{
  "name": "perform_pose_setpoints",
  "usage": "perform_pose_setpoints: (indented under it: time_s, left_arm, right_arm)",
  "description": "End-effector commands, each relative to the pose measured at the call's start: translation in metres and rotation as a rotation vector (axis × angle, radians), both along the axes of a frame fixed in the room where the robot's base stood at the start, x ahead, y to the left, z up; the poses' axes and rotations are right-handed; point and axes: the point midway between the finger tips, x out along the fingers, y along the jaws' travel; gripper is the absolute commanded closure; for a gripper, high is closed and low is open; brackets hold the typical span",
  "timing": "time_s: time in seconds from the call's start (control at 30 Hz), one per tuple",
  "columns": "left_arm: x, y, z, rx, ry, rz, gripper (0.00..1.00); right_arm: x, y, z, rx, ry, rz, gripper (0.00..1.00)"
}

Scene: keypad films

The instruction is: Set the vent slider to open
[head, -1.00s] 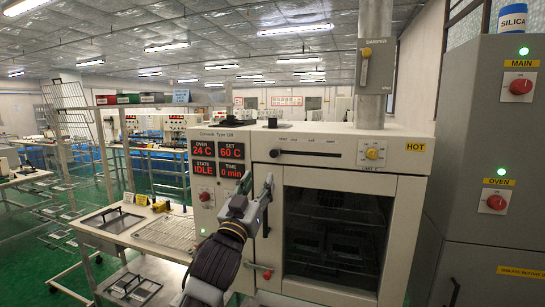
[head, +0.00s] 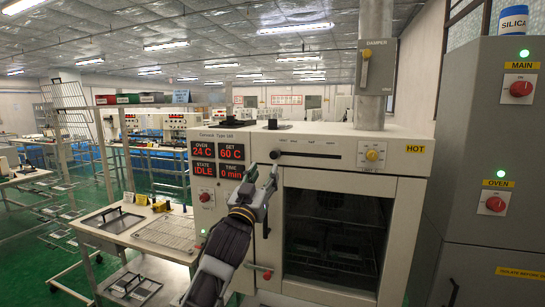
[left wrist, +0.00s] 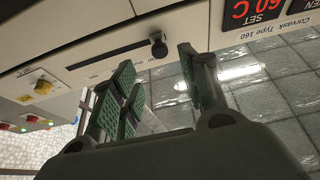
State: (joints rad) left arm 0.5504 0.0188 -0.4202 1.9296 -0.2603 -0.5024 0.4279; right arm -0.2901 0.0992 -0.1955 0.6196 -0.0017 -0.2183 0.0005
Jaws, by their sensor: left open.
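The vent slider is a black knob (head: 274,154) at the left end of a dark horizontal slot on the oven's upper front panel. The small print above the slot is too small to read. My left gripper (head: 263,172) is open and empty, just below the knob in the head view. In the left wrist view the slider knob (left wrist: 158,46) appears in the gap between the green-padded fingers of my left gripper (left wrist: 156,62), just beyond their tips. I see no clear contact. My right gripper is not in view.
The oven (head: 400,200) has a dark glass door below the slot and a yellow knob (head: 372,155) right of it. Red displays (head: 217,160) sit to the left. A damper lever (head: 366,53) is on the pipe above. A grey cabinet (head: 480,140) stands at right.

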Motion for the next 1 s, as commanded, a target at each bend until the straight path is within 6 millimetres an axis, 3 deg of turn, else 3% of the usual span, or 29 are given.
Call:
perform_pose_setpoints:
  time_s: [0.77,1.0]
  left_arm:
    - [0.064,-0.021,0.029,0.000,-0.001,0.000,0.55]
    - [0.076,-0.025,0.034,0.001,0.000,0.000,0.55]
  right_arm:
    - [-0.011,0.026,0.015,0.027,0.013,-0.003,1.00]
    - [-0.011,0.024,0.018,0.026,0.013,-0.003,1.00]
